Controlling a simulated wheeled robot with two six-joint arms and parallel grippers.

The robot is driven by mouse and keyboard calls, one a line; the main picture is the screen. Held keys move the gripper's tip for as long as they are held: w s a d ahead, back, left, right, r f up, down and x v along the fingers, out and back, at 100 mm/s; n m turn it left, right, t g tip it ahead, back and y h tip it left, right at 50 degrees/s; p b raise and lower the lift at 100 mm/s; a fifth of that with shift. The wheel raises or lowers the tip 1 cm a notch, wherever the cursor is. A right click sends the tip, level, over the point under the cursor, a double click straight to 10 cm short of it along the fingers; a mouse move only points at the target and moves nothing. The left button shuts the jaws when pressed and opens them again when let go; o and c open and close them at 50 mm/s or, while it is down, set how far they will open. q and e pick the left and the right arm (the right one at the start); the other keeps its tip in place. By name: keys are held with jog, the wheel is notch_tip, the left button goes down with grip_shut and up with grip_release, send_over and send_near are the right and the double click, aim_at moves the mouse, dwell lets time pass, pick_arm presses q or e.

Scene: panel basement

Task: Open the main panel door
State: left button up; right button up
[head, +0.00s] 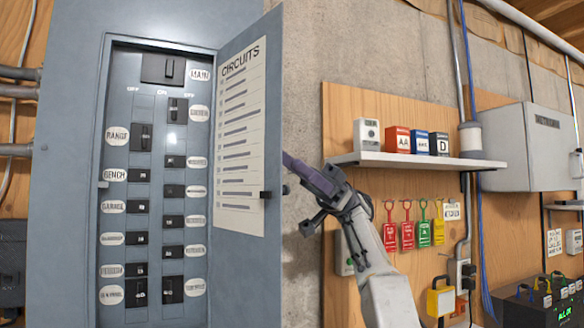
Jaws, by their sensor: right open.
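The main panel (68,180) is a grey-blue metal breaker box on the left of the head view. Its door (230,278) stands swung open to the right, with a "CIRCUITS" list on its inner face. A small dark latch (265,195) shows near the door's outer edge. Inside are black breakers with white labels and a large MAIN switch (163,69) at the top. My right gripper (300,175) is open at the door's outer edge, its tip partly hidden by the door; I cannot tell whether it touches. My left gripper is not in view.
A white shelf (418,161) with several small boxes is on the plywood right of my right arm. Coloured tags (423,232) hang below it. A grey cabinet (527,145) and conduits are farther right. A dark box (540,304) stands at the lower right.

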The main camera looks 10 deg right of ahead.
jog(key=s+d+r+p, duration=0.1)
jog(key=s+d+r, duration=0.5)
jog(key=s+d, duration=0.1)
jog(key=shift+s+d+r, duration=0.2)
jog(key=shift+s+d, duration=0.05)
jog(key=shift+d, duration=0.5)
